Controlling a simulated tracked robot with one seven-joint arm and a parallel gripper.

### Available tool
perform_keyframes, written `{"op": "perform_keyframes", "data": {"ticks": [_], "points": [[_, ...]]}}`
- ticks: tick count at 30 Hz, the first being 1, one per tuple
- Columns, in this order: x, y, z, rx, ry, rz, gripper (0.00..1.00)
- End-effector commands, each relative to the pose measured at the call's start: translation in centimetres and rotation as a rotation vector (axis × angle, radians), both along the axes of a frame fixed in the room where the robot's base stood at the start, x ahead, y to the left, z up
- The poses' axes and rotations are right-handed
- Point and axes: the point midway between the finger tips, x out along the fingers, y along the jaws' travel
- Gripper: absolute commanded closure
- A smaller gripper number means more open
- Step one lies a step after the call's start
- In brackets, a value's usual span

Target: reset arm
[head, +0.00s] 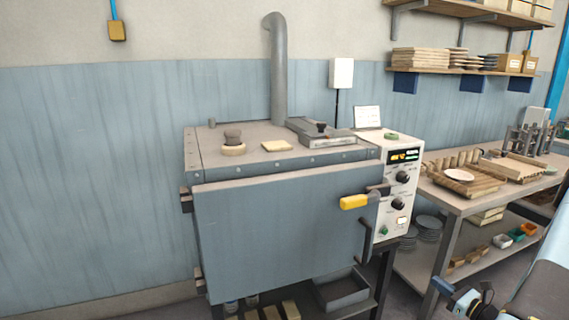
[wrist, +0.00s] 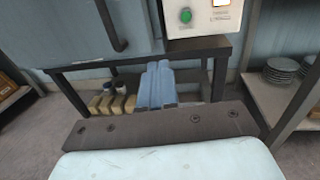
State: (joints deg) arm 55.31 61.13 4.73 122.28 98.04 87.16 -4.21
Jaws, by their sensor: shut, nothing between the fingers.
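My gripper (wrist: 159,66) shows in the wrist view as two blue-grey fingers pressed together, with nothing between them. It is in front of the dryer's dark stand, below the level of the control panel, and apparently touching nothing. In the head view only part of my arm shows at the bottom right, and the fingers cannot be made out. The grey plate dryer (head: 280,232) stands in the middle of the head view. Its door covers the front and looks shut or nearly so. A yellow-gripped handle (head: 354,202) is at the door's upper right.
The control panel (head: 400,190) is on the dryer's right side. A workbench (head: 462,202) with wooden racks and a plate stands to the right, with stacked plates (wrist: 283,72) on its lower shelf. Blocks and jars (wrist: 112,103) sit beneath the dryer.

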Motion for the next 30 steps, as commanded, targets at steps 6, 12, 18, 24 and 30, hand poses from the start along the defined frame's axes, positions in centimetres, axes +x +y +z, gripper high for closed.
{"op": "perform_keyframes", "data": {"ticks": [6, 12, 18, 24, 30], "points": [[0.8, 1.9, 2.6, -0.054, -0.013, 0.09, 1.0], [1.2, 3.9, 5.2, -0.11, -0.025, 0.183, 1.0], [1.4, 7.0, 9.0, -0.205, -0.044, 0.322, 1.0], [0.8, 11.5, 13.7, -0.348, -0.071, 0.516, 1.0], [-0.7, 15.6, 17.9, -0.505, -0.1, 0.698, 1.0]]}}
